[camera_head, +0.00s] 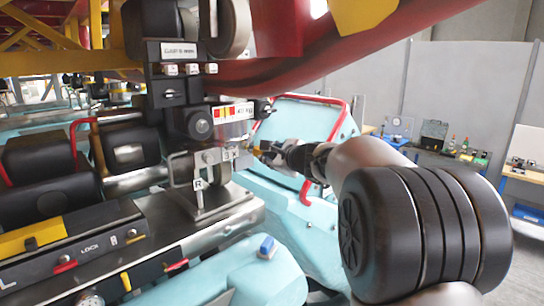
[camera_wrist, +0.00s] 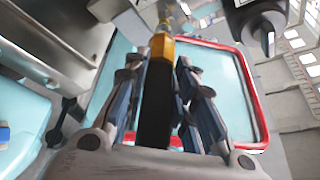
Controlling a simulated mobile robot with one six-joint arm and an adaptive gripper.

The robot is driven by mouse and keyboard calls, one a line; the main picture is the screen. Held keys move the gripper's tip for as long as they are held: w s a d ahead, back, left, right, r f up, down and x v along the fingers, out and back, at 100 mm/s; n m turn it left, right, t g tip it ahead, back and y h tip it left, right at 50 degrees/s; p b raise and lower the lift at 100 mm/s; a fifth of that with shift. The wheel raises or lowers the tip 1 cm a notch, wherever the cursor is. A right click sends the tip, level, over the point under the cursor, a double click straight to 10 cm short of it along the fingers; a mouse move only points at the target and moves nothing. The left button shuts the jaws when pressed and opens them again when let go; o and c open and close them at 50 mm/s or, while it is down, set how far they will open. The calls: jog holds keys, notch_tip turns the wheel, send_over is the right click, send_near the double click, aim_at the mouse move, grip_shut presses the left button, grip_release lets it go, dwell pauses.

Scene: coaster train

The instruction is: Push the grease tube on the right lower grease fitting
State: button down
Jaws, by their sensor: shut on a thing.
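My gripper (camera_head: 272,151) reaches in from the right in the head view, at the right side of the metal bracket (camera_head: 213,190) marked R. In the wrist view my gripper (camera_wrist: 159,78) is shut on the grease tube (camera_wrist: 156,100), with a finger on each side of it. The tube has a black body, an orange-yellow front part and a narrow brass-coloured tip pointing up the picture. In the head view the tube is mostly hidden by the fingers. Its front end is close to the bracket; I cannot tell whether it touches. I cannot make out the right lower grease fitting clearly.
Black wheels (camera_head: 180,30) and a black block assembly (camera_head: 200,122) stand above and left of the bracket. A red tubular frame (camera_head: 345,125) on a light blue seat shell lies behind my gripper.

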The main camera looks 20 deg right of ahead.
jog(key=shift+w+a+r, duration=0.15)
jog(key=shift+w+a, duration=0.15)
jog(key=shift+w, duration=0.5)
dwell(1.3)
jog(key=shift+s+d+b, duration=0.15)
jog(key=shift+s+b, duration=0.05)
jog(key=shift+b, duration=0.2)
dwell(4.8)
